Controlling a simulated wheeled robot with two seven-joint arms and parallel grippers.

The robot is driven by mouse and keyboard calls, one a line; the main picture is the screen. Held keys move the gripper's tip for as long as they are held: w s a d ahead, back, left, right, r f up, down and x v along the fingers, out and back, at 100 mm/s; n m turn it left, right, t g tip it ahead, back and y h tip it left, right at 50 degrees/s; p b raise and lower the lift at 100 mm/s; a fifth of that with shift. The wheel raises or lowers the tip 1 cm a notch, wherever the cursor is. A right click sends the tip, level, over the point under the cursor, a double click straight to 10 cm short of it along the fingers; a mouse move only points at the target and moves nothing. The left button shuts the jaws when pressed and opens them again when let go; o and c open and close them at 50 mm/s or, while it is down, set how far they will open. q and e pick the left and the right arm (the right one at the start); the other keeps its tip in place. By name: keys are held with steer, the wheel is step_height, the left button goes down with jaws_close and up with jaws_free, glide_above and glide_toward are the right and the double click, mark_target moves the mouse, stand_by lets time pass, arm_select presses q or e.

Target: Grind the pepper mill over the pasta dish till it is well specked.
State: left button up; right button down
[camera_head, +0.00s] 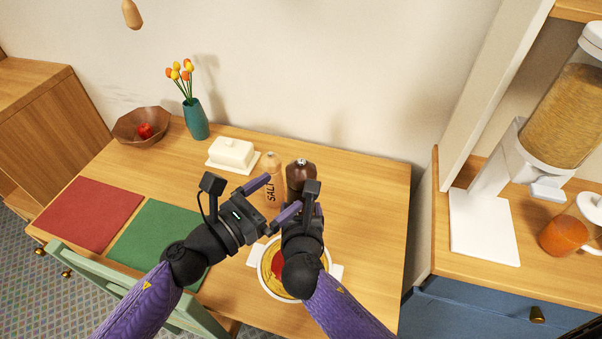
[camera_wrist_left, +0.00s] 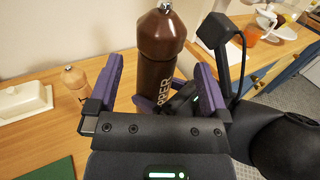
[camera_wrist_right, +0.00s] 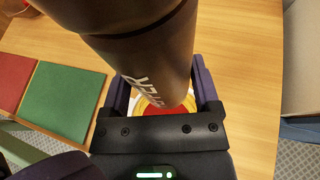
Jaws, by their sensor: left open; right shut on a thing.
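The dark brown pepper mill (camera_head: 301,172) is held upright in my right gripper (camera_head: 304,210), which is shut around its body. The mill fills much of the right wrist view (camera_wrist_right: 150,60), with part of its lettering showing. My left gripper (camera_head: 272,199) is open beside the mill. In the left wrist view the mill (camera_wrist_left: 160,55) rises between and beyond the spread left fingers (camera_wrist_left: 160,75). The pasta dish (camera_head: 265,283), a white bowl with yellow pasta and red sauce, is partly hidden under my right arm. Specks on it cannot be made out.
A light wooden salt mill (camera_head: 270,165) stands close behind my left gripper. A white butter dish (camera_head: 232,153), teal vase (camera_head: 195,120) and wooden bowl (camera_head: 127,128) with a red fruit stand further left. Green (camera_head: 155,233) and red (camera_head: 88,213) mats lie left. The table's right part is clear.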

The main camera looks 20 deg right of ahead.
mark_target(290, 184)
arm_select(q)
steer(key=x, duration=0.6)
steer(key=shift+d, duration=0.1)
steer(key=c, duration=1.1)
steer(key=m+g+h, duration=0.1)
steer(key=m+g, duration=0.1)
steer(key=g, duration=0.1)
steer(key=shift+w, duration=0.15)
steer(key=m+g+h, duration=0.1)
steer(key=m+g, duration=0.1)
steer(key=g, duration=0.2)
steer(key=shift+m, duration=0.3)
steer(key=o, duration=1.1)
